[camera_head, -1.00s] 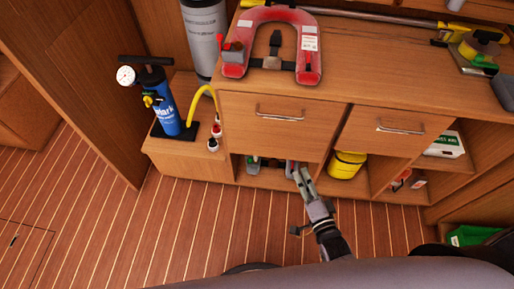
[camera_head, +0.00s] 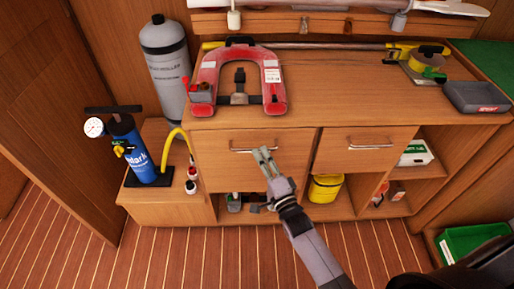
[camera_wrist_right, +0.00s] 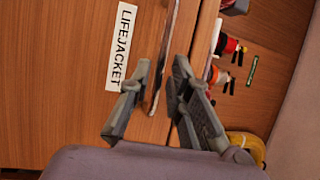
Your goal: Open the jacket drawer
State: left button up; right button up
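The jacket drawer (camera_head: 220,170) is the wide wooden front below the red life jacket (camera_head: 207,80), and it looks closed. Its metal handle (camera_head: 240,150) runs across the upper part of the front. In the right wrist view a white LIFEJACKET label (camera_wrist_right: 122,45) is on the wooden front beside the handle (camera_wrist_right: 166,60). My right gripper (camera_head: 264,154) is at the right half of the handle. In the right wrist view its fingers (camera_wrist_right: 160,80) are apart, with the handle showing between them. I cannot tell whether they touch it. My left gripper is not in view.
A second drawer (camera_head: 365,160) with its own handle is to the right. Open shelves below hold a yellow tub (camera_head: 324,188). A blue pump (camera_head: 140,155) and a grey cylinder (camera_head: 168,75) stand left. A green crate (camera_head: 475,240) is at lower right.

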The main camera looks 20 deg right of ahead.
jog(key=shift+x, duration=1.85)
jog(key=shift+c, duration=0.5)
grip_shut()
